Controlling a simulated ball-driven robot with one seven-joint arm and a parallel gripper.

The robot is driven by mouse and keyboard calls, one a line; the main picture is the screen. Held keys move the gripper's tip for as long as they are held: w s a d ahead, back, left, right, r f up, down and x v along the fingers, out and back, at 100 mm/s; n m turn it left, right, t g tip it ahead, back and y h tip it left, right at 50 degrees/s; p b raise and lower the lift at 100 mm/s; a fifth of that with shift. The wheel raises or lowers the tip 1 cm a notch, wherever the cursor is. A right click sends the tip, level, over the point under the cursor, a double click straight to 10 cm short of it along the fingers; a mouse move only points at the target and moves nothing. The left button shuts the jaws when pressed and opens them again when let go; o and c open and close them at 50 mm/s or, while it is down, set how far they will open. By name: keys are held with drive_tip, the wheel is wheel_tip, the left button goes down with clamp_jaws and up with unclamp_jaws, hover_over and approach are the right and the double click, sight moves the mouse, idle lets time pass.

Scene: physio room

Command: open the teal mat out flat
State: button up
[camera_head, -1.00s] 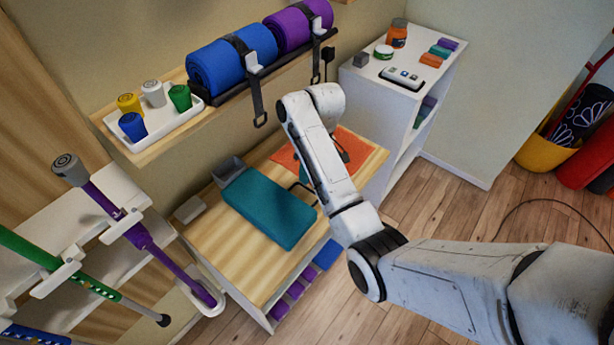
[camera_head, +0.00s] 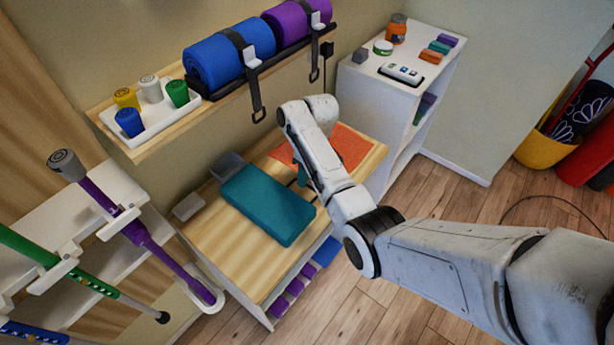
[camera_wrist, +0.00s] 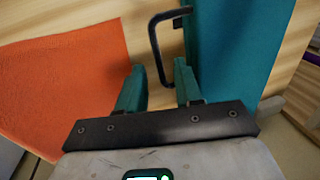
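The teal mat (camera_head: 265,205) lies on the wooden top of a low cabinet as a thick slab that looks folded. In the wrist view the mat (camera_wrist: 240,45) fills the upper right, with a black loop handle (camera_wrist: 154,45) at its near edge. My gripper (camera_wrist: 158,75) is open and empty, its two teal fingers apart. The handle's lower end shows between and just beyond the fingertips; I cannot tell whether they touch it. In the head view my arm hides most of the gripper, at the mat's right edge.
An orange textured sheet (camera_head: 350,148) lies right of the mat. A grey open box (camera_head: 228,166) and a pale block (camera_head: 188,207) sit behind and left. A shelf with rolled mats (camera_head: 230,60) hangs above. A white cabinet (camera_head: 380,100) stands to the right.

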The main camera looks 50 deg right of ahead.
drive_tip(key=shift+a+f, duration=0.15)
drive_tip(key=shift+f, duration=0.3)
clamp_jaws()
idle(1.2)
